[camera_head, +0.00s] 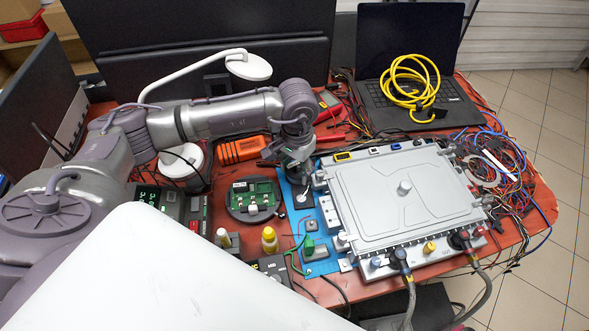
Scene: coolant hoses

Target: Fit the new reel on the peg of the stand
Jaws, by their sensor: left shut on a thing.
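My left gripper (300,181) points down over the left edge of the blue mat (326,265), beside the grey box. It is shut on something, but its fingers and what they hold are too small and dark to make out. A small dark square piece (304,201) with a pale spot lies on the mat right under the fingertips; I cannot tell whether it is the stand's base. I cannot clearly pick out the new reel or the peg. My right gripper is not in view.
A large grey lidded box (395,195) with hoses at its front fills the right of the red table. Near the gripper are a green circuit board (252,197), an orange tool (240,150) and a yellow-capped bottle (269,240). A laptop (450,98) with yellow cable stands behind.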

